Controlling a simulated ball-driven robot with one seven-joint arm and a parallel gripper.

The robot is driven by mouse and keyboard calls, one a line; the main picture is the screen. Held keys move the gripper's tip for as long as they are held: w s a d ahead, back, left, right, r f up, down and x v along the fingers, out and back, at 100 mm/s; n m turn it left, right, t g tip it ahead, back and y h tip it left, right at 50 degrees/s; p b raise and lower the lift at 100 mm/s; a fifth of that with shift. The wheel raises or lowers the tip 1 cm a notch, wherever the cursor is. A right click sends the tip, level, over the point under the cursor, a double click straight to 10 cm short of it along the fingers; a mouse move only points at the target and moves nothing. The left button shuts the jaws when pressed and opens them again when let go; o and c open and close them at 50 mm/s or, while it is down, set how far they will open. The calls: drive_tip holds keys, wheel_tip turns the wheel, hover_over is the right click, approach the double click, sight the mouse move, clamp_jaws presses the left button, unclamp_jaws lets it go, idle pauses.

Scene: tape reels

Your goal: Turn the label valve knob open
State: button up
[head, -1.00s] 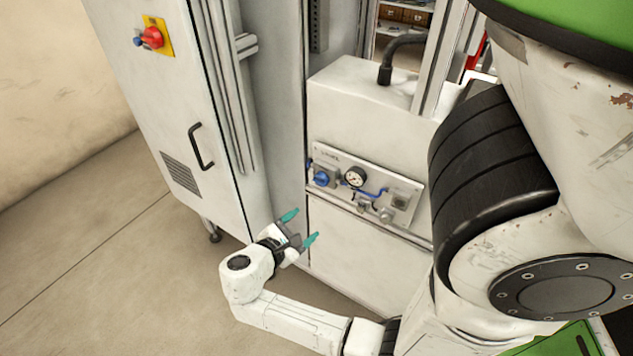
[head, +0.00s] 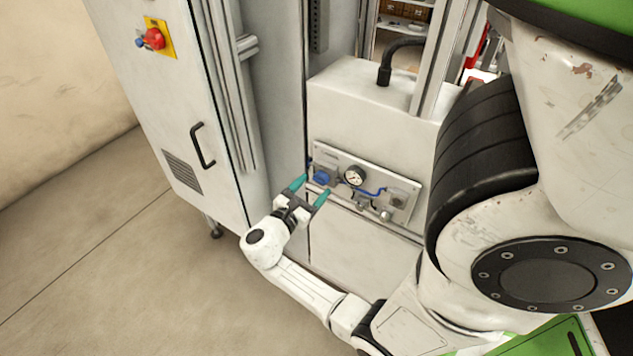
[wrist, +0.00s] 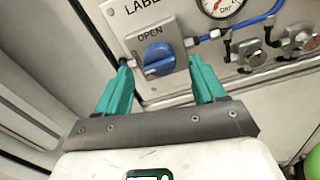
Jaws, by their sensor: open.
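The blue label valve knob (wrist: 158,60) sits on a square plate marked OPEN, on the panel (wrist: 180,22) whose text begins LABE. In the head view the blue knob (head: 322,177) is at the panel's left end, partly behind my fingers. My gripper (wrist: 163,82) is open and empty, with teal fingers on either side of the knob in the wrist view. In the head view my gripper (head: 311,189) is just in front of and below the knob. I cannot tell whether a finger touches it.
A pressure gauge (head: 354,176), blue tubing (wrist: 262,18) and metal fittings (wrist: 250,53) are right of the knob. A tall cabinet (head: 165,95) with a black handle and a red switch (head: 154,39) stands at the left. The floor (head: 90,260) is clear there.

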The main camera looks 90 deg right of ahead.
sight(320, 179)
drive_tip(key=shift+x, duration=1.25)
drive_tip(key=shift+c, duration=0.3)
drive_tip(key=c, duration=1)
drive_tip(key=shift+f+m+b, duration=0.15)
drive_tip(key=shift+m+b, duration=8.3)
drive_tip(key=shift+m, duration=0.55)
